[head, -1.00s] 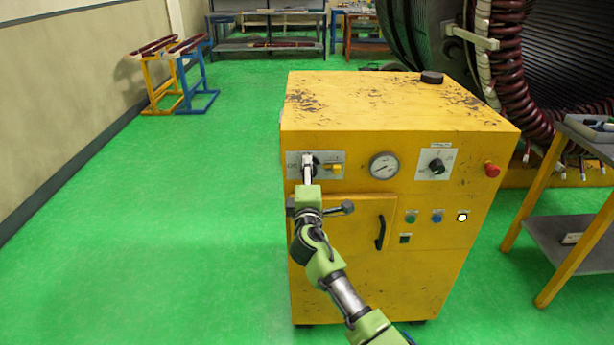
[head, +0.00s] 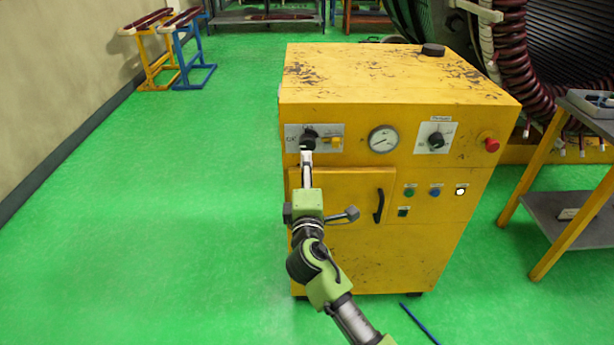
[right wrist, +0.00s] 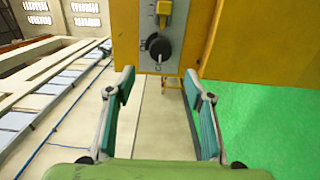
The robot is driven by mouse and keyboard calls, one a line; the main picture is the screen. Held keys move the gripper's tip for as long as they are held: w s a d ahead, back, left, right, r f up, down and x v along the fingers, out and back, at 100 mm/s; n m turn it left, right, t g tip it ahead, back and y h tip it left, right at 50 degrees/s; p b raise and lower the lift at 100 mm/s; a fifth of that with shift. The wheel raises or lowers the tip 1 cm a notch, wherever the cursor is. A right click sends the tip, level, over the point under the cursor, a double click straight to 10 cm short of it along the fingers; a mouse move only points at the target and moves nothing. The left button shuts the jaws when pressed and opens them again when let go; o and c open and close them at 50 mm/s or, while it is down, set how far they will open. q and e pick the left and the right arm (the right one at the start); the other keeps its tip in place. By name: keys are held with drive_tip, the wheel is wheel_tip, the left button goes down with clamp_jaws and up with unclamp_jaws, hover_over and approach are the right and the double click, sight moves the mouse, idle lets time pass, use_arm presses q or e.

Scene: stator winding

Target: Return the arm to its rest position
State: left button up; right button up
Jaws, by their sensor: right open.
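My right arm comes in from the bottom right of the head view, and its gripper (head: 307,158) is just below the left black knob (head: 308,138) on the yellow cabinet (head: 340,240). In the right wrist view the gripper (right wrist: 158,85) is open, with its two teal-padded fingers wide apart and nothing between them. The black knob (right wrist: 160,48) shows beyond the fingertips, clear of them. My left gripper is not in view.
The cabinet front also carries a gauge (head: 383,139), a second knob (head: 436,140), a red button (head: 491,145) and a door handle (head: 379,205). A yellow-legged table (head: 560,210) stands at the right. The green floor (head: 180,220) at the left is clear.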

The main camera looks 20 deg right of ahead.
drive_tip(key=shift+v, duration=0.8)
